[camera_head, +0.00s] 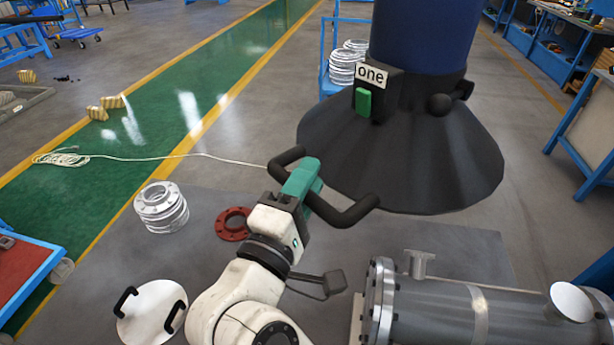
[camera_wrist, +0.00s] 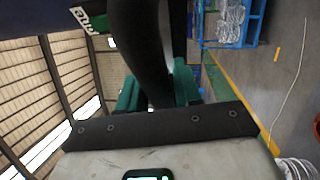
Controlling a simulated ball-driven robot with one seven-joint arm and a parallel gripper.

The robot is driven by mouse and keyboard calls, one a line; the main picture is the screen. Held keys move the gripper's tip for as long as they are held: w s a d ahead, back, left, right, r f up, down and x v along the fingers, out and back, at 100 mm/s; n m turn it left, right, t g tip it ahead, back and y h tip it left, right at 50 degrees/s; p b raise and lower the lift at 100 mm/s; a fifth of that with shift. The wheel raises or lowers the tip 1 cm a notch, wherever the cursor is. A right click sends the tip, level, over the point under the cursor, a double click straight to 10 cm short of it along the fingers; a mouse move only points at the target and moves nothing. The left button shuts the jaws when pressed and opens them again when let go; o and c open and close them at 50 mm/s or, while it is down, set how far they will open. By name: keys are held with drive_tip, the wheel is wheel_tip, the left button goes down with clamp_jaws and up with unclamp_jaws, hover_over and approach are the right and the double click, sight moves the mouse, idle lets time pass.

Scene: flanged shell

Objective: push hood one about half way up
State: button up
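Hood one (camera_head: 410,155) is a wide dark cone below a blue duct (camera_head: 425,35), at the upper right of the head view. It carries a white "one" label (camera_head: 372,76) and a green block (camera_head: 363,102). A bent black handle (camera_head: 345,216) sticks out from its lower rim towards me. My gripper (camera_head: 303,178), with green fingers, is at the left part of this handle. In the wrist view the black bar (camera_wrist: 143,45) runs between the two fingers (camera_wrist: 158,95), which appear closed on it. The fingertips' far sides are partly hidden by the bar.
Below the hood, a grey flanged shell (camera_head: 470,315) lies on a grey table (camera_head: 330,262). A red ring (camera_head: 233,224), stacked metal flanges (camera_head: 161,205) and a white disc with black handles (camera_head: 152,312) are to the left. Blue-framed benches (camera_head: 590,150) stand at right.

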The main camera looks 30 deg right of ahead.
drive_tip(key=shift+c, duration=0.3)
clamp_jaws()
idle(0.3)
